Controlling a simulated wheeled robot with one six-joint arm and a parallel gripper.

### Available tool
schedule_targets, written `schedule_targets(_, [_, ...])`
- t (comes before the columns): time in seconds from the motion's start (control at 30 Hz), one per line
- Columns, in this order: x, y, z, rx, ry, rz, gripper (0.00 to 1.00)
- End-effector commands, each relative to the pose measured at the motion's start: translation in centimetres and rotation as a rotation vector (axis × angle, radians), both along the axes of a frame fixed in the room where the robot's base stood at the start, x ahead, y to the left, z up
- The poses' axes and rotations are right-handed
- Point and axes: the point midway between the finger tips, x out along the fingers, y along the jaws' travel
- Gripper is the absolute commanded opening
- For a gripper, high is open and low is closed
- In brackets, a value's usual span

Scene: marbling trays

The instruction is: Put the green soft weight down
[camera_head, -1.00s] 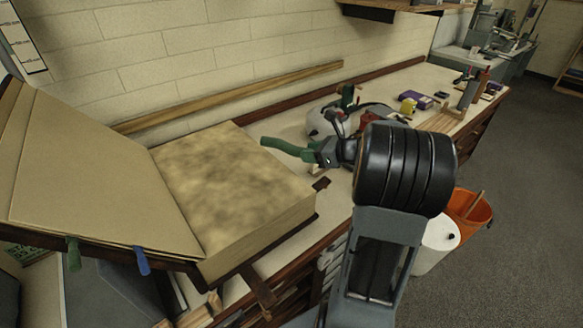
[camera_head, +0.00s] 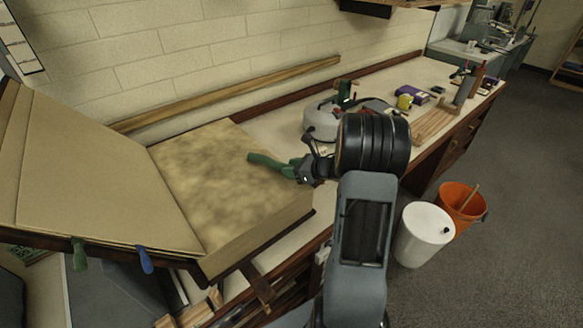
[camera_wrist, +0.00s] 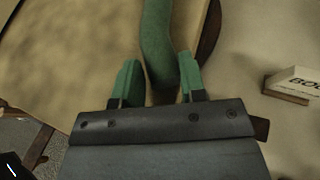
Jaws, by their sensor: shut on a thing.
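The green soft weight (camera_head: 266,160) is a long, limp, snake-like roll. My gripper (camera_head: 293,172) is shut on one end of it and holds it out over the right part of the open book's mottled page (camera_head: 205,180). In the wrist view the weight (camera_wrist: 159,40) runs up from between the two green fingertips (camera_wrist: 160,82) and past the top edge. Its far end is out of that view. I cannot tell whether the weight touches the page.
A blue weight (camera_head: 146,260) and another green one (camera_head: 79,254) hang at the book's left cover edge. A grey-white rounded vessel (camera_head: 322,119) stands on the bench behind my gripper. A white bin (camera_head: 423,236) and an orange bucket (camera_head: 458,205) stand on the floor at right.

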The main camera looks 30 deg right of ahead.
Motion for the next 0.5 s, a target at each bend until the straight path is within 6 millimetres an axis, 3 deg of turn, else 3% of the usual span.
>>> schedule_targets(0.37, [0.02,-0.01,-0.32,0.000,-0.002,0.000,0.04])
schedule_targets(0.4, [-0.01,-0.01,-0.30,0.000,0.000,0.000,0.40])
schedule_targets(0.5, [-0.01,-0.01,-0.23,0.000,0.000,0.000,0.50])
